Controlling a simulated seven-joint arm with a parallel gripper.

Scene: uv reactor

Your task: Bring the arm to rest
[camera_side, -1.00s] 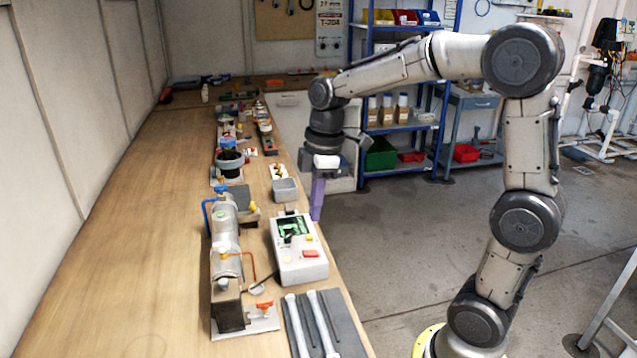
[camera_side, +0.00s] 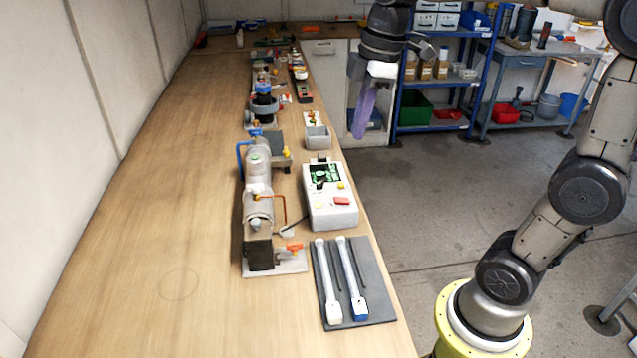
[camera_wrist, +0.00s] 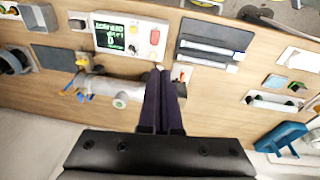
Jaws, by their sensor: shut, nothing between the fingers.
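My gripper (camera_side: 360,132) hangs in the air off the right edge of the bench, beyond the white controller, its purple fingers pointing down. In the wrist view its dark fingers (camera_wrist: 160,72) lie together with nothing between them. The metal UV reactor (camera_side: 258,195) lies along the bench, with a blue handle and a red-orange tap. The white controller (camera_side: 330,205) with a lit green screen stands right of it; it also shows in the wrist view (camera_wrist: 130,35). The fingers touch none of these.
A grey mat (camera_side: 372,280) holds two white tubes (camera_side: 328,282) at the bench's near right. A small grey bin (camera_side: 317,138) stands behind the controller. Blue shelving (camera_side: 392,112) stands behind. The left of the bench (camera_side: 150,210) is clear.

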